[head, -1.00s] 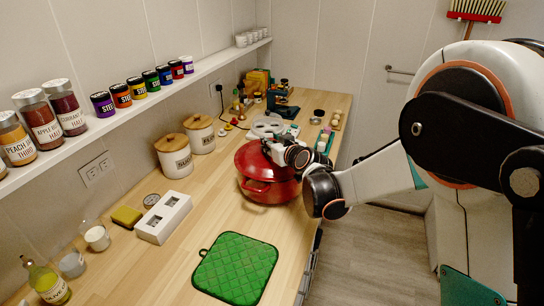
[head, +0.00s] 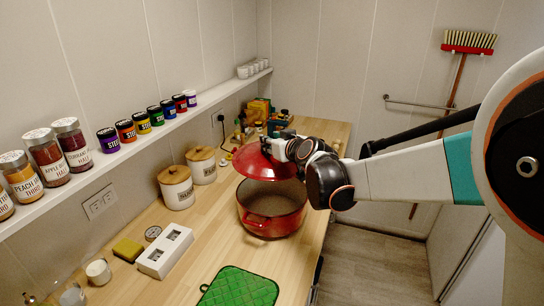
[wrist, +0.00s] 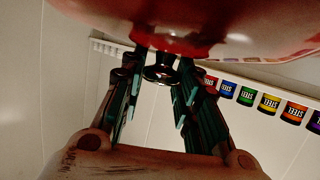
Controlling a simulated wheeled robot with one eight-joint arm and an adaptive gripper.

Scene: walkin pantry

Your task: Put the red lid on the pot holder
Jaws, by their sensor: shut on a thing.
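The red lid (head: 256,163) is in the air above the back of the red pot (head: 272,212), tilted. My gripper (head: 280,147) is shut on the lid's knob at its right side. In the wrist view, my gripper's fingers (wrist: 163,85) sit on both sides of the dark shiny knob (wrist: 160,70), under the red lid (wrist: 200,22). The pot is open and its inside shows. The green quilted pot holder (head: 238,289) lies flat on the counter in front of the pot, cut off by the lower picture edge.
Two canisters (head: 176,188) with wooden lids stand left of the pot. A white box (head: 165,251), a yellow sponge (head: 127,250) and small jars stand at the left. Several jars line the wall shelf (head: 90,178). Bare counter lies between pot and pot holder.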

